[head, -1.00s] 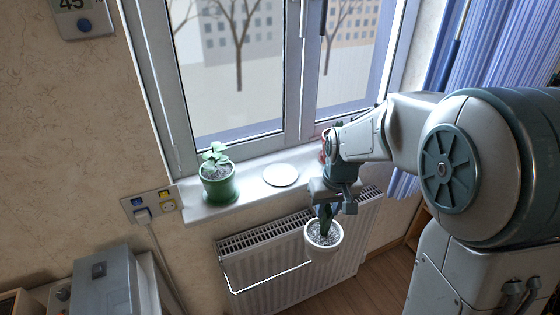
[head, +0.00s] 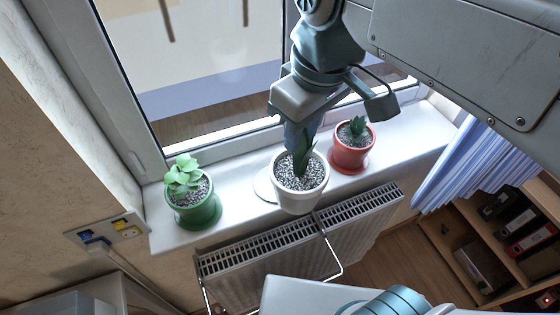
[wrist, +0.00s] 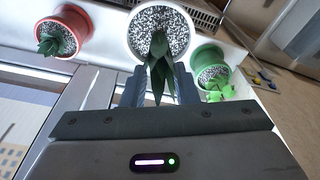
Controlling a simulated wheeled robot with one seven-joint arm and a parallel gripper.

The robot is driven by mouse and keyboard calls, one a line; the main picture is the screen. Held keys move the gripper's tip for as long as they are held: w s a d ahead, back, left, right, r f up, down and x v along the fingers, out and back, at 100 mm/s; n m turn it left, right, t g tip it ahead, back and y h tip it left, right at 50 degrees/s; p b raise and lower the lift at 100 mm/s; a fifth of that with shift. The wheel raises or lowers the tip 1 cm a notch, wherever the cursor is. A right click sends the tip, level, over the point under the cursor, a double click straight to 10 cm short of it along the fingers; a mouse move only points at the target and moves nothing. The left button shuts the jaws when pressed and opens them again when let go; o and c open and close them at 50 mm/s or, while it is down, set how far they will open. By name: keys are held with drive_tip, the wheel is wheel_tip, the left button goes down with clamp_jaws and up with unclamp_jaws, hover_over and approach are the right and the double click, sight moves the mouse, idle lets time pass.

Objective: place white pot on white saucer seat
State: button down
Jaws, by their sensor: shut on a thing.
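The white pot (head: 300,199) holds grey-white gravel and a dark-leaved plant. My gripper (head: 297,147) is shut on it from above, and the pot hangs nearly upright. In the wrist view the white pot (wrist: 133,38) sits just beyond my fingers (wrist: 159,80), its leaves between them. The white saucer seat (head: 263,187) lies on the windowsill; only its left part shows, and the pot hides the rest. The pot overlaps the saucer's right side and the sill's front edge in the head view. I cannot tell the gap between pot and saucer.
A green pot (head: 197,214) stands on the windowsill (head: 236,206) to the left, and a red pot (head: 349,158) close on the right. The window is behind. A radiator (head: 262,262) is below the sill. A socket panel (head: 108,236) is at the left.

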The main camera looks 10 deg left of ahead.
drive_tip(key=shift+w+a+r, duration=0.1)
drive_tip(key=w+a+f+p, duration=0.2)
drive_tip(key=w+a+f, duration=0.4)
drive_tip(key=w+f, duration=0.3)
drive_tip(key=shift+w+f+p, duration=0.3)
drive_tip(key=shift+f+p, duration=0.1)
drive_tip(key=shift+f, duration=0.5)
drive_tip(key=shift+f, duration=0.15)
drive_tip(key=c, duration=1.1)
unclamp_jaws()
